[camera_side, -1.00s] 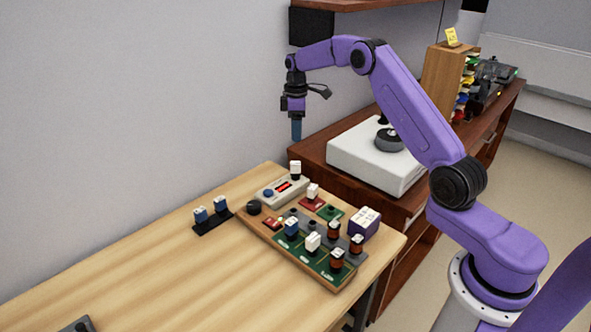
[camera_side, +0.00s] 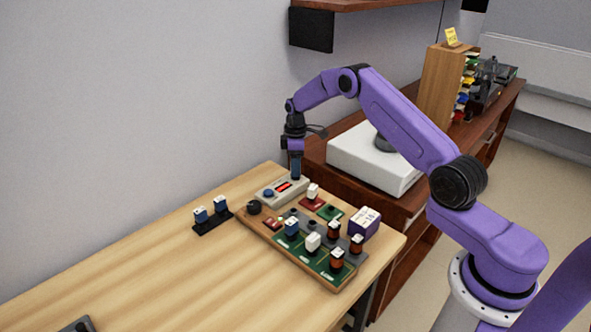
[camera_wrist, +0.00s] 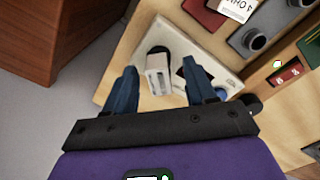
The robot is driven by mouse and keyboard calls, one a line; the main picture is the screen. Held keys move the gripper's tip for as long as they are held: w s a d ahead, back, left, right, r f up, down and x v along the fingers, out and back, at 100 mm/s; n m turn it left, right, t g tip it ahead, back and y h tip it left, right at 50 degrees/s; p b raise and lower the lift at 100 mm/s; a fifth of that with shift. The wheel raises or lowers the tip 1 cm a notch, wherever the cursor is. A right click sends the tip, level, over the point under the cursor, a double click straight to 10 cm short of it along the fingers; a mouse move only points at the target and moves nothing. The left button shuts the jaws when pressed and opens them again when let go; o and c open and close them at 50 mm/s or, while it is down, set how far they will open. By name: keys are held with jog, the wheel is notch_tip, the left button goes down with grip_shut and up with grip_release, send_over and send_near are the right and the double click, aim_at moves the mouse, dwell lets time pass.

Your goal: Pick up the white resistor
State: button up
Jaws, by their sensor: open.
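A white block-shaped piece, likely the white resistor (camera_wrist: 158,78), stands on the grey meter box in the wrist view. My gripper (camera_wrist: 160,68) is open, with its two blue fingers on either side of the piece and a visible gap to each. In the side view my gripper (camera_side: 296,176) points down at the far end of the meter box (camera_side: 270,195) and hides this piece. Other white pieces stand on a red plate (camera_side: 313,190) and on the green front board (camera_side: 313,241).
A wooden tray (camera_side: 345,289) holds several blue, white and orange-brown pieces. A purple-and-white box (camera_side: 364,222) stands at its right. Two blue-and-white pieces sit in a black holder (camera_side: 213,224). The table's left part is mostly clear. A white device (camera_side: 370,160) stands on the brown cabinet behind.

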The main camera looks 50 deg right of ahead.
jog(key=shift+f, duration=0.2)
grip_shut()
jog(key=shift+r, duration=0.15)
